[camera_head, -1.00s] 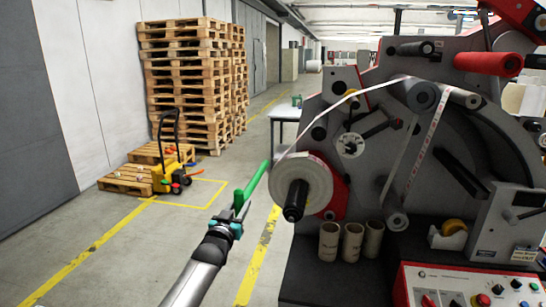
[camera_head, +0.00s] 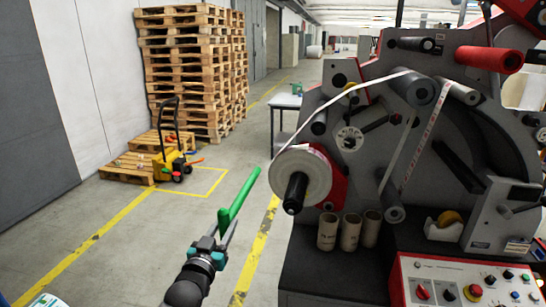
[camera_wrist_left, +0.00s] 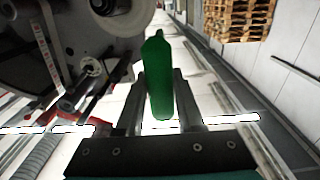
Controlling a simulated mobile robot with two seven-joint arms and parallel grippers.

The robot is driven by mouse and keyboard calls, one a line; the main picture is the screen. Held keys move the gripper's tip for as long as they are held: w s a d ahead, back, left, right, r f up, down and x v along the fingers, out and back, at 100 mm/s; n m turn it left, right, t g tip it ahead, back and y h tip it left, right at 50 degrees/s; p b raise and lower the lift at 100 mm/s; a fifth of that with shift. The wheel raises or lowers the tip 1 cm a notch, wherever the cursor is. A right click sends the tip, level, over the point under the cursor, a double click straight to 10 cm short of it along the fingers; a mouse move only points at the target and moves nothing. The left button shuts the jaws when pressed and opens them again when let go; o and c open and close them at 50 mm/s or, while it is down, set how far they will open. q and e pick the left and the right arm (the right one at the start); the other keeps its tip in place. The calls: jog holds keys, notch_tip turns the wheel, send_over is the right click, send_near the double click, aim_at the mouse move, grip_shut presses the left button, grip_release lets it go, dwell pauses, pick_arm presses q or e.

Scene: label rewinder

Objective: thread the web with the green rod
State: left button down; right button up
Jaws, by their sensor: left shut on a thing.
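The green rod (camera_head: 240,198) is held in my left gripper (camera_head: 225,228), left of the label rewinder (camera_head: 455,130), pointing up and to the right. In the left wrist view the green rod (camera_wrist_left: 157,75) stands between the two fingers of my left gripper (camera_wrist_left: 160,100). The white web (camera_head: 340,98) runs from the supply roll (camera_head: 318,178) up to an upper roller (camera_head: 415,90), and a strip comes down toward a lower roller (camera_head: 394,214). The rod looks apart from the web and roll in the head view. My right gripper is not seen.
Several cardboard cores (camera_head: 350,232) stand on the machine's dark base below the supply roll. A control panel (camera_head: 470,285) and a tape dispenser (camera_head: 446,226) are at the right. Pallets (camera_head: 195,70) and a yellow pallet jack (camera_head: 172,160) stand behind on open floor.

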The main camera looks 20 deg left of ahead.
pick_arm(q)
jog(key=v, duration=1.1)
jog(key=shift+s+r, duration=0.25)
jog(key=shift+w, duration=0.1)
